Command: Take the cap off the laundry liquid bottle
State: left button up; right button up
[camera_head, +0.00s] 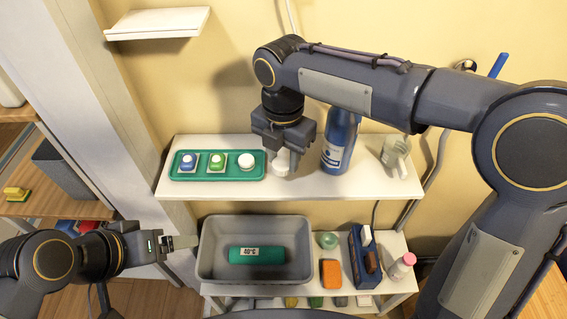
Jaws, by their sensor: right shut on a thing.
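A blue bottle (340,145) with a pale label stands upright on the upper shelf, its top hidden behind my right arm. I cannot tell for sure whether it is the laundry liquid bottle. My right gripper (284,160) points down over the shelf, left of the blue bottle, and is shut on a small white round thing (281,171) that looks like a cap. The fingers partly hide it, and I cannot tell whether it touches the shelf. My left gripper (182,243) is at the lower left, beside the grey basin; its finger gap is unclear.
On the upper shelf (215,190), a green tray (183,174) holds blue, green and white capped items; a whitish jug (397,153) stands right. Below are a grey basin (207,250) with a teal item (257,255), an orange block (330,272) and a pink-capped bottle (402,266).

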aim_at(284, 161)
jog(key=shift+w+f, duration=0.1)
jog(key=shift+f, duration=1.5)
jog(key=shift+f, duration=0.15)
jog(key=o, duration=0.8)
notch_tip(284, 161, up, 12)
jog(key=shift+r+p, duration=0.2)
jog(key=shift+p, duration=0.2)
